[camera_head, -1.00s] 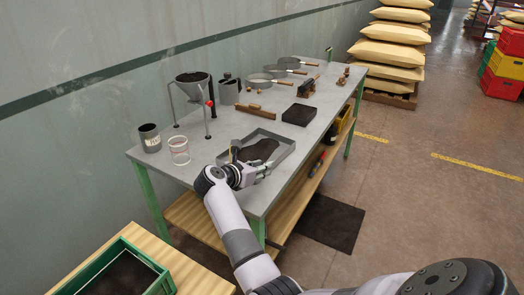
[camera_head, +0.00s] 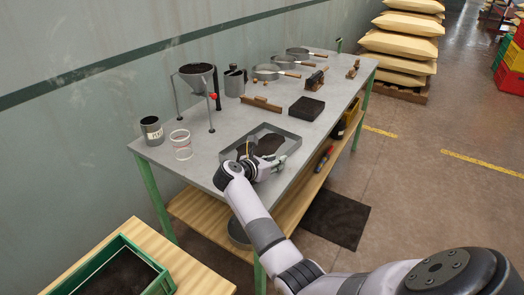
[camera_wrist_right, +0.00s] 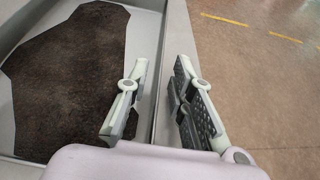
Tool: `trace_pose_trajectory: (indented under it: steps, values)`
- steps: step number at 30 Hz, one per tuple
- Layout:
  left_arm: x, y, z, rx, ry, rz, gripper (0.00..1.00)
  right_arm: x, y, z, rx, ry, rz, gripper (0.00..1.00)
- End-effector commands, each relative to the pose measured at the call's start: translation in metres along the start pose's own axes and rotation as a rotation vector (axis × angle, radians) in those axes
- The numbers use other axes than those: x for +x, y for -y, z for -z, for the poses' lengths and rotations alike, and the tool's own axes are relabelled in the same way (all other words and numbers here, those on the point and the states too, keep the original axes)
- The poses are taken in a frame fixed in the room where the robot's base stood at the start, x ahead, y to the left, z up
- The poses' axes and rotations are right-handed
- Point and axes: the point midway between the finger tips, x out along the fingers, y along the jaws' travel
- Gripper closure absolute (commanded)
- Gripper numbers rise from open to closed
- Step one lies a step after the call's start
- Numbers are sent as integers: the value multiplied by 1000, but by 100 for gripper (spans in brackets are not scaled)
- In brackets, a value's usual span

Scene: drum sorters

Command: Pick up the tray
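The tray (camera_head: 284,131) is a shallow grey metal tray with a dark brown patch of material (camera_head: 268,144) inside. It lies on the grey worktable near its front edge. My right gripper (camera_head: 277,161) is at the tray's near side. In the right wrist view my right gripper (camera_wrist_right: 162,75) is open. The tray's side wall (camera_wrist_right: 177,25) runs between its fingers: the left finger is on the inner side, the right finger on the outer side over the floor. A gap shows on the right, so neither finger is clearly pressing. My left gripper is out of view.
The worktable (camera_head: 222,150) also bears a funnel on a stand (camera_head: 196,80), a clear cup (camera_head: 181,145), a dark can (camera_head: 152,130), a wooden brush (camera_head: 261,104) and a black block (camera_head: 306,108). A green crate (camera_head: 113,268) stands at the lower left. Stacked sacks (camera_head: 398,46) are at the back.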

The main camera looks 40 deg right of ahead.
Motion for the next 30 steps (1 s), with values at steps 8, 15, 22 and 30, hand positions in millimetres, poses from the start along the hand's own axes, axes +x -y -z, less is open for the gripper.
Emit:
trace_pose_trajectory:
  steps: [8,15,22,30]
  values:
    - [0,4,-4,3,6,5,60,0,0,0,0,0,1,99]
    - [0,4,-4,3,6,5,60,0,0,-1,1,1,0,100]
    - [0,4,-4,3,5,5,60,0,0,-1,1,1,0,100]
    - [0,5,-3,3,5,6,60,0,0,-2,2,3,-1,100]
